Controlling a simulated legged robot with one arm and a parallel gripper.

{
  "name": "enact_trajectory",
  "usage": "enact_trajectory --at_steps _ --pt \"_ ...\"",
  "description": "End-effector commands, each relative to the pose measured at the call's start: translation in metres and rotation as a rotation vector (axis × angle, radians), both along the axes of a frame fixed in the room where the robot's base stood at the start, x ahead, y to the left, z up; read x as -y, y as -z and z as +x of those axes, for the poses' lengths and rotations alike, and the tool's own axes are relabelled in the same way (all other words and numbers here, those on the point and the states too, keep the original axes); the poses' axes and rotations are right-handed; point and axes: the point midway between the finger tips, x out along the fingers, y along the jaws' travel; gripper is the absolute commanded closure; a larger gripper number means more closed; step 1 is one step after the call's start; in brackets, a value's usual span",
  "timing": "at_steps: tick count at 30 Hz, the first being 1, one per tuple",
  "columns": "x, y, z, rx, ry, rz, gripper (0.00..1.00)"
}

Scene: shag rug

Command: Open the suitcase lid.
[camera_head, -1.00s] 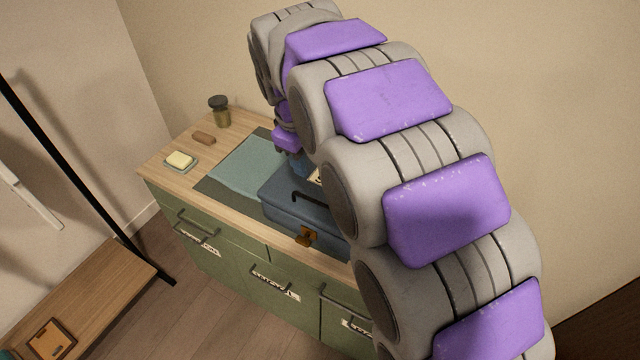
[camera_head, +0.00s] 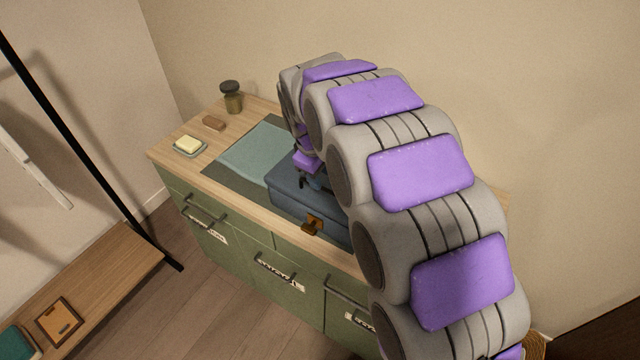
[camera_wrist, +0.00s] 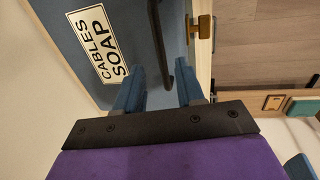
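The blue suitcase (camera_head: 290,205) lies on the cabinet top with its lid down, partly hidden behind my arm. An orange-brown latch (camera_head: 313,224) is on its front side; it also shows in the wrist view (camera_wrist: 200,27). In the wrist view the blue lid (camera_wrist: 128,30) carries a white label (camera_wrist: 98,46) reading "CABLES SOAP". A dark bar handle (camera_wrist: 159,40) runs along the lid. My gripper (camera_wrist: 160,72) is open, with two blue fingers apart. The handle's near end shows between them; I cannot tell whether they touch it.
The green cabinet (camera_head: 230,240) has a wooden top. A low wooden bench (camera_head: 95,295) stands at left; a wall is behind.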

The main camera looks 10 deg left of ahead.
Motion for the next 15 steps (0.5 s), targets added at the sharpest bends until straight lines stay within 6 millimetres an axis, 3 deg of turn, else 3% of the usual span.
enact_trajectory --at_steps 6,15 --pt "-0.002 0.03 0.005 -0.002 0.0 -0.005 0.62" --pt "0.0 0.035 0.007 0.0 0.0 -0.002 0.62"
